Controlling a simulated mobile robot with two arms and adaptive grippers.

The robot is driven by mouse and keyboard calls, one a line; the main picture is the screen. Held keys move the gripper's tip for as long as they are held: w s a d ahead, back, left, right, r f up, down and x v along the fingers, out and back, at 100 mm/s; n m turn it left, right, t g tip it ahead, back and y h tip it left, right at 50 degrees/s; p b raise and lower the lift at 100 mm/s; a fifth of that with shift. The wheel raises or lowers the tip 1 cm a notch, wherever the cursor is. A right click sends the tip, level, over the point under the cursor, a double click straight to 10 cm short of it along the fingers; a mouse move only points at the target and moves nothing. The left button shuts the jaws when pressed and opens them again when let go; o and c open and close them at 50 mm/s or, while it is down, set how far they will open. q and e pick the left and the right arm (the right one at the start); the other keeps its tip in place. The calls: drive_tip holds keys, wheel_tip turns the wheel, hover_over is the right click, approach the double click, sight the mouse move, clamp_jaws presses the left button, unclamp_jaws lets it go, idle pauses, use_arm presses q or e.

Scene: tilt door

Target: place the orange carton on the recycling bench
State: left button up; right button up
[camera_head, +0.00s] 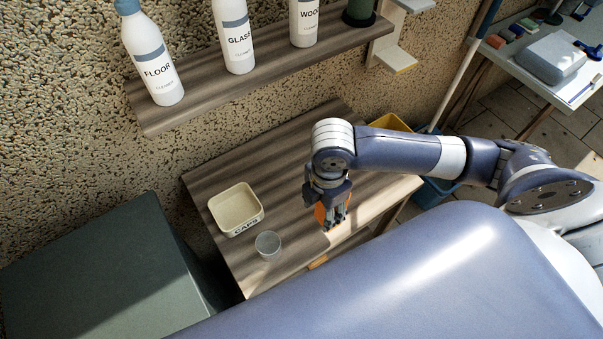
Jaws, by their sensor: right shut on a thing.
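My right gripper (335,217) points down over the right part of the wooden bench (290,150) and is shut on the orange carton (319,212). The gripper hides most of the carton, and only an orange edge shows beside the fingers. I cannot tell whether the carton touches the bench top. My left gripper is not in view.
A cream tray marked CAPS (236,209) and a clear glass (268,244) stand on the bench's left part. A shelf (260,62) with cleaner bottles hangs above. A grey-green box (100,270) stands at left. A yellow bin (390,122) is behind my arm.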

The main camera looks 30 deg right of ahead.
drive_tip(key=w+f+p, duration=0.1)
drive_tip(key=w, duration=0.4)
drive_tip(key=w+f+p, duration=0.2)
drive_tip(key=w, duration=0.3)
drive_tip(key=w+f+p, duration=0.1)
drive_tip(key=w+p, duration=0.1)
drive_tip(key=w, duration=0.2)
drive_tip(key=shift+w+d+f, duration=0.3)
drive_tip(key=shift+w+f, duration=0.05)
drive_tip(key=shift+w, duration=0.05)
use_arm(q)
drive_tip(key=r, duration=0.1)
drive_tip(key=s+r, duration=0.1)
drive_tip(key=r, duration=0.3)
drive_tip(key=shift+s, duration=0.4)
use_arm(e)
drive_tip(key=o, duration=1.1)
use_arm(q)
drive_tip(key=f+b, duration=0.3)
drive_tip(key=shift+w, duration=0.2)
use_arm(e)
wheel_tip(320, 180, up, 12)
